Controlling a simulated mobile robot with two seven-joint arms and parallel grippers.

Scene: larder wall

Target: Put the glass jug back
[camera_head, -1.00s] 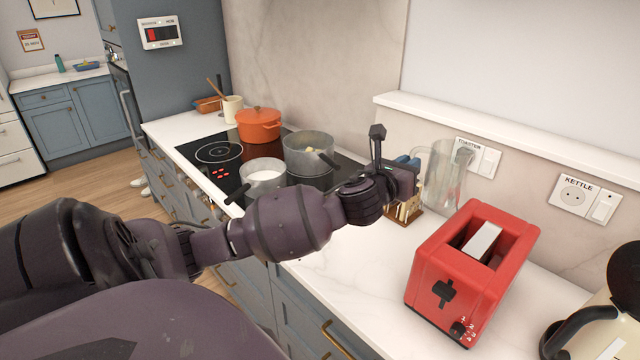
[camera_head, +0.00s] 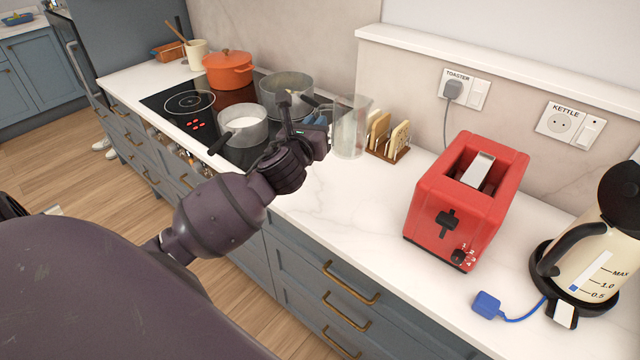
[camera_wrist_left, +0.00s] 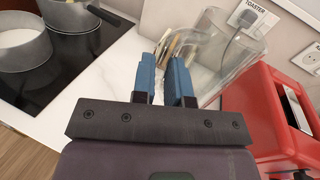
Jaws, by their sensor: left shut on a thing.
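The clear glass jug (camera_head: 350,128) is upright beside the hob, just left of the toast rack. I cannot tell whether its base touches the worktop. My left gripper (camera_head: 320,124) is at the jug's left side, its blue fingers shut on the jug. In the left wrist view the fingers (camera_wrist_left: 166,82) point at the jug (camera_wrist_left: 232,62), which shows through as clear glass. The part of the jug between the fingers is hard to make out. My right gripper is not in view.
A toast rack (camera_head: 389,138) stands right of the jug, then a red toaster (camera_head: 466,200) and a cream kettle (camera_head: 598,255). Left are two steel pans (camera_head: 243,126) and an orange pot (camera_head: 228,70) on the hob. The white worktop (camera_head: 350,205) in front is clear.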

